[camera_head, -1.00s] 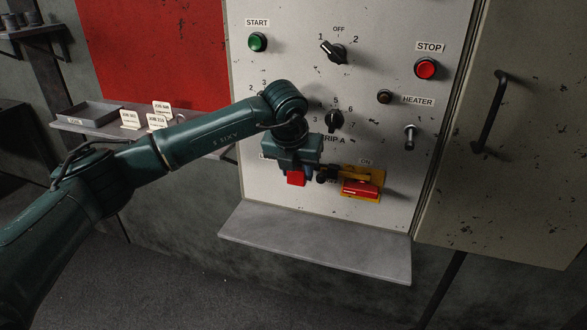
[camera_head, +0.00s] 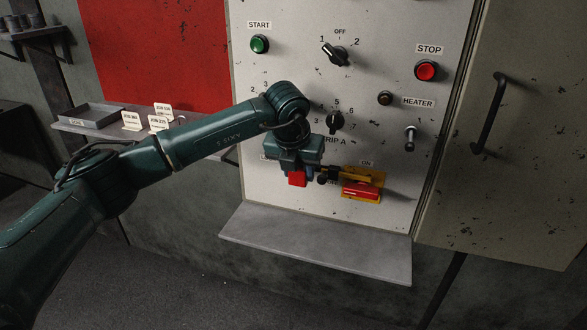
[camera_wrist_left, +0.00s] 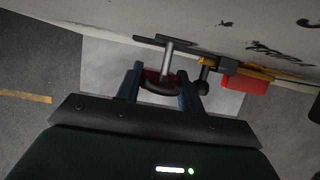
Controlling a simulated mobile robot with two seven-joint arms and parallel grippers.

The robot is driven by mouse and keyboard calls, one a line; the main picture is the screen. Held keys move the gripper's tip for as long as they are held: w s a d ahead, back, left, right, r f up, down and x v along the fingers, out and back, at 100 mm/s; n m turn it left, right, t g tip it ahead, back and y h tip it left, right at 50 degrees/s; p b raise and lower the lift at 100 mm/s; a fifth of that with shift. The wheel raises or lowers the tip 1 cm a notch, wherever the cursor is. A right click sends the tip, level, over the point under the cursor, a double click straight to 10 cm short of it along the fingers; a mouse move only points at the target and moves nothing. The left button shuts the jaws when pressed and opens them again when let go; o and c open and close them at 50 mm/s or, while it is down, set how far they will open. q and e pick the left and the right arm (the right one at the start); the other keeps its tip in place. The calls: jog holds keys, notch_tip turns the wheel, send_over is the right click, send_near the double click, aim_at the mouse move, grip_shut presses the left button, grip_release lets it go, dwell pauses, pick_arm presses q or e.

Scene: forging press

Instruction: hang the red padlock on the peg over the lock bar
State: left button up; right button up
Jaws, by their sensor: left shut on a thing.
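My left gripper (camera_head: 298,172) is at the lower left of the control panel. It is shut on the red padlock (camera_head: 297,179), whose red body shows below the gripper. In the left wrist view the gripper (camera_wrist_left: 160,88) has the dark shackle and a bit of the red padlock (camera_wrist_left: 151,76) between its fingers. A grey metal rod (camera_wrist_left: 167,56) sticks out from the panel to the shackle; I cannot tell whether the shackle is around it. The yellow lock plate (camera_head: 376,177) with a red handle (camera_head: 360,189) is just right of the gripper. A black knob (camera_head: 322,179) lies between them.
A grey ledge (camera_head: 320,246) juts out below the panel. Switches and buttons, among them a rotary knob (camera_head: 335,121) and a toggle (camera_head: 410,138), are above and right. A cabinet door with a handle (camera_head: 489,113) stands at right. A shelf with a tray (camera_head: 90,115) is at left.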

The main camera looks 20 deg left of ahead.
pick_arm(q)
jog(key=shift+w+a+r+t+b, duration=0.3)
jog(key=shift+w+r+b, duration=0.05)
jog(key=shift+w+r, duration=0.45)
pick_arm(e)
jog(key=shift+s+a+f, duration=0.1)
jog(key=shift+s+f, duration=0.05)
jog(key=shift+s, duration=0.25)
dwell(0.5)
pick_arm(q)
jog(key=o, duration=1.1)
jog(key=shift+s+d+f+b, duration=0.15)
jog(key=shift+s+f+b, duration=0.1)
jog(key=shift+f, duration=0.2)
jog(key=shift+s+d+f+b, duration=0.15)
jog(key=shift+s+f+b, duration=0.05)
jog(key=shift+f, duration=0.2)
pick_arm(e)
jog(key=shift+w+d+f, duration=0.2)
jog(key=shift+w+f, duration=0.55)
jog(key=shift+f, duration=0.05)
